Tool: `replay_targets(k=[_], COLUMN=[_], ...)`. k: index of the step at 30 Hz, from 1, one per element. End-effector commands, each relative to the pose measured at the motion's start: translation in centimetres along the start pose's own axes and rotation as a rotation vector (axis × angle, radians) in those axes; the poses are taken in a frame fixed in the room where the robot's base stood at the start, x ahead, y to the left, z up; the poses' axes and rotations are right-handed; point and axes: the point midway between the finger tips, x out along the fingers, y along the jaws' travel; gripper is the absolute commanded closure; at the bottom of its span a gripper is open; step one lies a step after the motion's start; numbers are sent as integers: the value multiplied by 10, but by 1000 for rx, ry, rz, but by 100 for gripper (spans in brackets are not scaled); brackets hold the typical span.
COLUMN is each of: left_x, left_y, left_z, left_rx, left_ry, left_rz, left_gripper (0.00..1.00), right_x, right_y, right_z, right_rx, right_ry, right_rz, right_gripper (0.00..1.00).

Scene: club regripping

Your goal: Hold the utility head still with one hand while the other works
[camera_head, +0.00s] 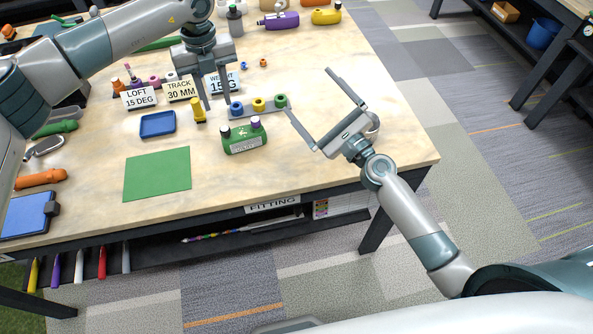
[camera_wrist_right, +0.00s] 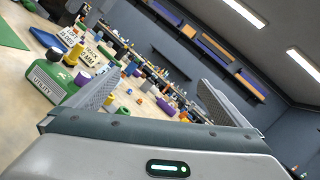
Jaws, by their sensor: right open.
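The utility head (camera_head: 244,142) is a green block with a white label, resting on the light table near its front middle. A dark cap and a purple cap show on its top. My left gripper (camera_head: 218,102) points down behind and left of the head, fingers apart, apparently empty, with a yellow piece (camera_head: 198,112) beside one finger. My right gripper (camera_head: 309,92) is wide open and empty, right of the head and apart from it. In the right wrist view the utility head (camera_wrist_right: 50,82) shows at the left, outside the fingers.
A strip with blue, yellow and green rings (camera_head: 258,105) lies just behind the head. Signs for loft, track (camera_head: 181,91) and weight stand further back. A blue tray (camera_head: 158,124) and a green mat (camera_head: 157,174) lie to the left.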

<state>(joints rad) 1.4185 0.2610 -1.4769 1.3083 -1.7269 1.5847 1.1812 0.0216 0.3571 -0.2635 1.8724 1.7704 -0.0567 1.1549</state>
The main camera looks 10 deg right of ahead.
Motion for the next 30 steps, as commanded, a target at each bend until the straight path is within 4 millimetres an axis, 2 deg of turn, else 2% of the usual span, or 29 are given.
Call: replay_targets(k=[1,6,9,12,18,30], left_x=[0,0,0,0,0,0], left_y=[0,0,0,0,0,0], left_z=[0,0,0,0,0,0], left_rx=[0,0,0,0,0,0], left_ry=[0,0,0,0,0,0], left_rz=[0,0,0,0,0,0], left_gripper=[69,69,69,69,69,69], right_x=[-14,-59,-81,-99,-114,-115], right_y=[23,88,117,139,158,160], right_z=[-7,-19,-22,-23,-23,-23], right_rx=[69,306,420,508,592,597], right_ry=[19,79,112,138,162,165], right_rz=[26,99,129,149,167,169], right_gripper=[0,0,0,0,0,0])
